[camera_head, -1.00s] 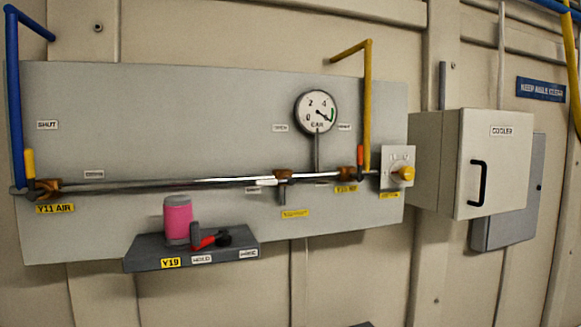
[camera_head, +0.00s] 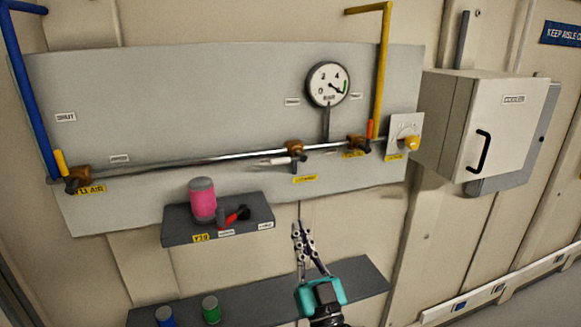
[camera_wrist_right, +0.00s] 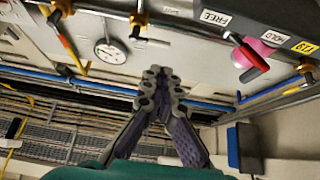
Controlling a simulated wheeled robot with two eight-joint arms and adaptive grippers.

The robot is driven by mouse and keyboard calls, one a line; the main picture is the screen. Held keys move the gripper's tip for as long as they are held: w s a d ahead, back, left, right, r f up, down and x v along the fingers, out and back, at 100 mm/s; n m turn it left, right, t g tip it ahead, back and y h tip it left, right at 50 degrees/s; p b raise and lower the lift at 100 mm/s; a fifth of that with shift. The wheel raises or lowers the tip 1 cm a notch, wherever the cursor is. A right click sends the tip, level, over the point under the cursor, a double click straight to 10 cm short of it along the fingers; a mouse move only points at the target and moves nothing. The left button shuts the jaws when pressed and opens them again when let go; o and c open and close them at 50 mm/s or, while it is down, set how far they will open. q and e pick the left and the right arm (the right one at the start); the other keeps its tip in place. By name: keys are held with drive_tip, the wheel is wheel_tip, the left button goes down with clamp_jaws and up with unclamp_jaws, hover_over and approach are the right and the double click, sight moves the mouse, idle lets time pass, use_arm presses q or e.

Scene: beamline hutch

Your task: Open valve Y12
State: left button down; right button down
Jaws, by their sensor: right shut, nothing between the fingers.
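The valve row runs along a metal pipe on the grey panel (camera_head: 200,110). The right valve (camera_head: 358,143) has an orange handle standing up across the pipe; its yellow tag is too blurred to read. The middle valve (camera_head: 294,149) has a white handle lying along the pipe, with an unreadable yellow tag below. The left valve (camera_head: 76,174), tagged Y11 AIR, has a yellow handle tilted up. Which one is Y12 I cannot read. My right gripper (camera_head: 302,232) is shut and empty, below the middle valve and apart from it; it also shows in the wrist view (camera_wrist_right: 160,78). My left gripper is out of view.
A small shelf (camera_head: 180,233) holds a pink canister (camera_head: 202,200) and a red-handled part (camera_head: 234,216). A lower shelf (camera_head: 255,306) carries a blue and a green canister.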

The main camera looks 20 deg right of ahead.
drive_tip(key=shift+w, duration=0.1)
drive_tip(key=p, duration=0.3)
approach(280, 161)
drive_tip(key=f+x, duration=0.1)
drive_tip(key=x, duration=0.6)
drive_tip(key=shift+r, duration=0.1)
